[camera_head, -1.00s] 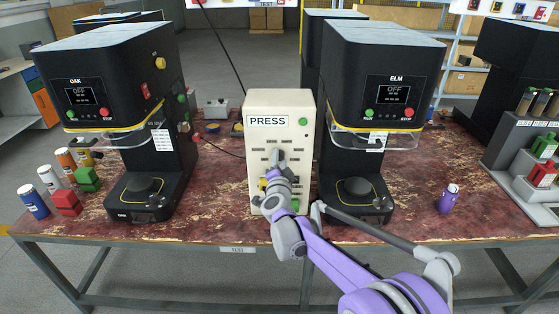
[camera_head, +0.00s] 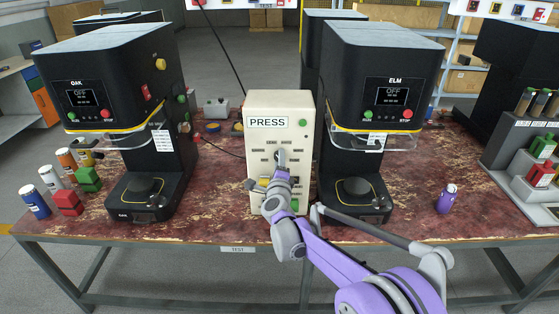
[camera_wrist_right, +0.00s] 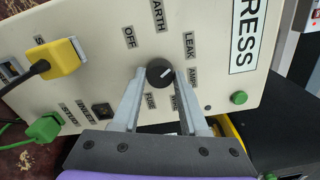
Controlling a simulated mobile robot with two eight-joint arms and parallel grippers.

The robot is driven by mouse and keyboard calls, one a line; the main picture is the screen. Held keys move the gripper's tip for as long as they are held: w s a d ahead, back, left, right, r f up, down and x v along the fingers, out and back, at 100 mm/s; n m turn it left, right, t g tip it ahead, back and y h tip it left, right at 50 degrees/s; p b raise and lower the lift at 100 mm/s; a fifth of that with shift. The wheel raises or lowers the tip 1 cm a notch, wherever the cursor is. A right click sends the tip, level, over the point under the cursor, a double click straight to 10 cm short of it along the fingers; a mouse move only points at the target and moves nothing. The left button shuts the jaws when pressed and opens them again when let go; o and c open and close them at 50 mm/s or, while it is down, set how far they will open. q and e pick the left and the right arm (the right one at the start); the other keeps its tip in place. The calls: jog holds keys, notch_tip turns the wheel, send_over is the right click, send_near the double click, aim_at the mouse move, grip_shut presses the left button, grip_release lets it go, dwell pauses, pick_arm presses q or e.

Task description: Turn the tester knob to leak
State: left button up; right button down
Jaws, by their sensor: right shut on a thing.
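The cream tester box (camera_head: 253,150) marked PRESS stands mid-table between two black machines. In the right wrist view, its front (camera_wrist_right: 95,25) shows a round black knob (camera_wrist_right: 160,71) with a white pointer mark. Labels including OFF, EARTH, LEAK, AMPS and FUSE ring the knob. The mark points right in that view, toward the LEAK and AMPS side; I cannot tell exactly which. My right gripper (camera_wrist_right: 156,82) is shut on the knob, its fingers at the knob's sides. In the head view, my right gripper (camera_head: 280,164) hides part of the tester's front. My left gripper is not in view.
A yellow plug (camera_wrist_right: 57,58) and a green plug (camera_wrist_right: 44,127) sit in the tester's front. The OAK machine (camera_head: 110,80) and ELM machine (camera_head: 385,65) flank it closely. A purple bottle (camera_head: 446,200) stands at right; cans and colored blocks stand at left.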

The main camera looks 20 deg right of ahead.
jog(key=shift+m, duration=0.6)
jog(key=shift+c, duration=2.2)
grip_release()
jog(key=shift+s, duration=0.1)
jog(key=v, duration=1)
jog(key=shift+s+a+b, duration=0.15)
jog(key=shift+s+b, duration=0.15)
jog(key=shift+b, duration=0.1)
